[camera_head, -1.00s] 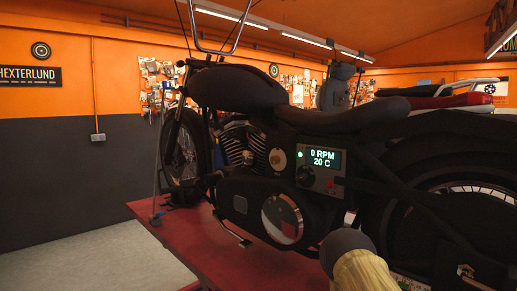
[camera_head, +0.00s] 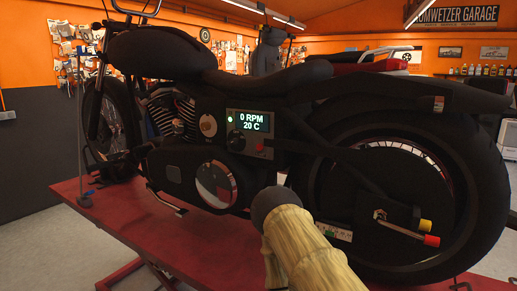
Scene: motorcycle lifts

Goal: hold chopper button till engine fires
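The black chopper (camera_head: 160,60) stands upright on a red lift, its front wheel to the left. A control panel (camera_head: 246,153) on its side below the seat has a lit display (camera_head: 251,121) reading "0 RPM" and "20 C". A small green light (camera_head: 230,119) glows left of the display. Below are a round black knob or button (camera_head: 236,141) and a small red control (camera_head: 259,147); I cannot tell which is the task's button. A tan limb with a dark rounded end, likely my arm, rises from the bottom, apparently before the bike. No gripper fingers show.
The red lift platform (camera_head: 190,240) extends under the bike, with its edge toward me. The rear wheel (camera_head: 430,180) fills the right, with yellow- and red-tipped parts (camera_head: 428,232) near its hub. Grey floor (camera_head: 50,250) is clear at left.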

